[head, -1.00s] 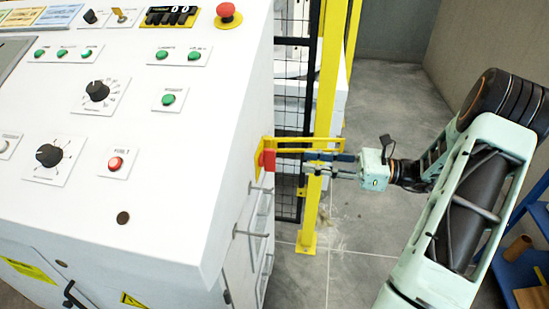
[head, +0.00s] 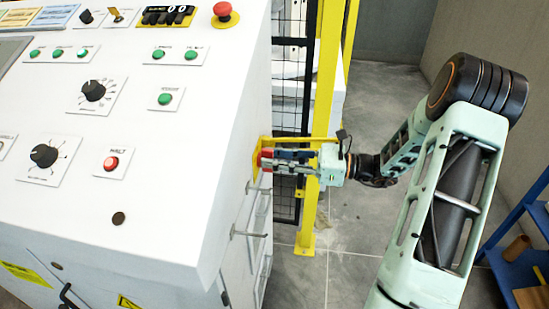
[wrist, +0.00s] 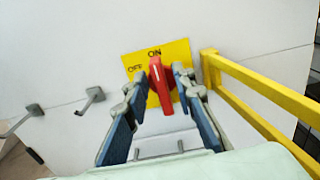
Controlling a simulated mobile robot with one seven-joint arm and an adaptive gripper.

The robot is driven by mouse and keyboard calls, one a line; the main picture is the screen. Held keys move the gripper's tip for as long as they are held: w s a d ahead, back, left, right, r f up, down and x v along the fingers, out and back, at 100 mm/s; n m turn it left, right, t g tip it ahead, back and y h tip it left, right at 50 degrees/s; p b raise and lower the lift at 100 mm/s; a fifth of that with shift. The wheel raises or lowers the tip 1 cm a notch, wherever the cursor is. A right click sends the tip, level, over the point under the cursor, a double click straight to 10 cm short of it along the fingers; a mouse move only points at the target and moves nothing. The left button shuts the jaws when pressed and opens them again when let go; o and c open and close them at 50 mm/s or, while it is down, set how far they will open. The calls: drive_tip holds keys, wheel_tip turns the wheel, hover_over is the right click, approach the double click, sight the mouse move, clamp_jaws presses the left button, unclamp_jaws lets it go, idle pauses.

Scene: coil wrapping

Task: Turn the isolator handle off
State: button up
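The red isolator handle (wrist: 160,86) sits on a yellow plate (wrist: 181,49) marked ON at the top and OFF at the upper left. In the wrist view the handle stands nearly upright, its upper end toward ON. In the head view the handle (head: 267,153) shows on the right side of the white console, partly hidden by my gripper (head: 275,158). In the wrist view my gripper (wrist: 160,97) is open, with one finger on each side of the handle. Gaps show between the fingers and the handle, and I cannot tell whether either finger touches it.
A yellow guard bar (wrist: 265,88) projects close to the right of my gripper. Metal hooks (wrist: 91,99) stick out of the panel at the left. A yellow post (head: 322,110) and black mesh fence stand behind my gripper. A blue shelf (head: 520,235) stands at the far right.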

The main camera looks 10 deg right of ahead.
clamp_jaws()
drive_tip(key=shift+n, duration=0.4)
drive_tip(key=n+b, duration=0.3)
drive_tip(key=n, duration=0.2)
drive_tip(key=f+n+b, duration=0.1)
drive_tip(key=n+b, duration=0.2)
drive_tip(key=n, duration=0.3)
drive_tip(key=s+n+b, duration=0.1)
drive_tip(key=n+b, duration=0.2)
drive_tip(key=n, duration=0.3)
drive_tip(key=shift+a+f, duration=0.15)
drive_tip(key=shift+a, duration=0.05)
drive_tip(key=shift+b, duration=0.3)
drive_tip(key=shift+o, duration=1.1)
unclamp_jaws()
